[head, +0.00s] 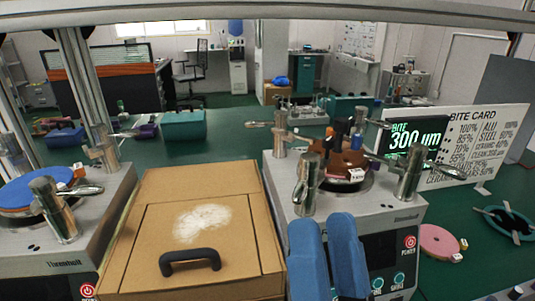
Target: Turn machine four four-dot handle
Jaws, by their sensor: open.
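A grey lapping machine (365,214) labelled Thorndell stands right of centre, with a brown round plate (347,163) on top. Metal posts with lever handles stand around the plate: one at the back left (279,135), one at the front left (308,178), one at the right (409,172). Dark dots mark the deck near the right post, too small to count surely; I cannot read a machine number. My gripper (326,222) has two blue fingers, open with a narrow gap and empty. In the picture it overlaps the machine's front, just below the front-left post.
A cardboard box (135,235) with a black handle stands left of the machine. A second machine (95,215) with a blue disc (30,188) is at the far left. A display (412,140) reads 300 µm beside a bite card (487,145).

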